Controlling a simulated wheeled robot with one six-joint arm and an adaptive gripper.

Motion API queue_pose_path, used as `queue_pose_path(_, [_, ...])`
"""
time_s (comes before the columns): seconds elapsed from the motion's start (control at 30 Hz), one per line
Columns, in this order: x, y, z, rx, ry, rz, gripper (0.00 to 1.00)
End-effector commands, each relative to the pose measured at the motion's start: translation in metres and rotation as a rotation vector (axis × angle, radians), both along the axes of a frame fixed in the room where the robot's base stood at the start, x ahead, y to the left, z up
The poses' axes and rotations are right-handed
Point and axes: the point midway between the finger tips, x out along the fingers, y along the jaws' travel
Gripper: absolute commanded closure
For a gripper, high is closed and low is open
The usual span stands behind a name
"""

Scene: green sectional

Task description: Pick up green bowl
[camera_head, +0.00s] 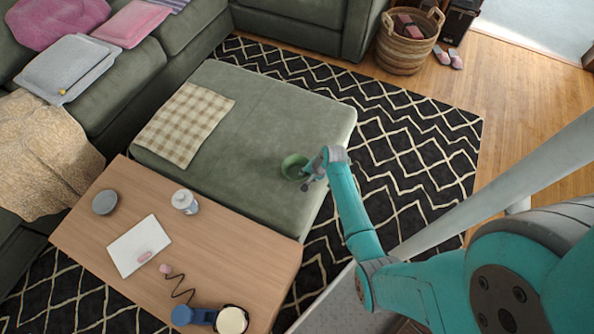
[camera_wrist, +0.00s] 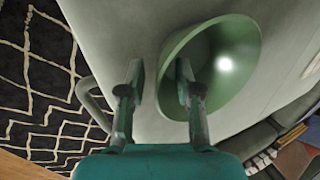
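The green bowl (camera_head: 291,167) sits on the sage-green ottoman (camera_head: 262,120), near its right edge. In the wrist view the bowl (camera_wrist: 232,62) fills the upper right, with its hollow side in view. My gripper (camera_head: 306,177) is at the bowl's right side in the head view. In the wrist view my gripper (camera_wrist: 158,82) is open, with its fingers on either side of the bowl's near wall. One finger shows outside the bowl, with a gap to the rim; the other overlaps the bowl's inside. Contact is not clear.
A wooden table (camera_head: 225,250) adjoins the ottoman, holding a white jar (camera_head: 185,201), a grey dish (camera_head: 105,202), a paper (camera_head: 135,243) and a lamp (camera_head: 205,317). A checkered cloth (camera_head: 185,122) lies on the ottoman's left. Its middle is clear.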

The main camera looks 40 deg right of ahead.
Motion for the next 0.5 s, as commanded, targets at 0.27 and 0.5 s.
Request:
queue_pose_path(0.27, [-0.0003, 0.0000, 0.0001, 0.000, 0.000, 0.000, 1.00])
queue_pose_path(0.5, [0.0001, -0.0002, 0.0005, 0.000, -0.001, 0.000, 1.00])
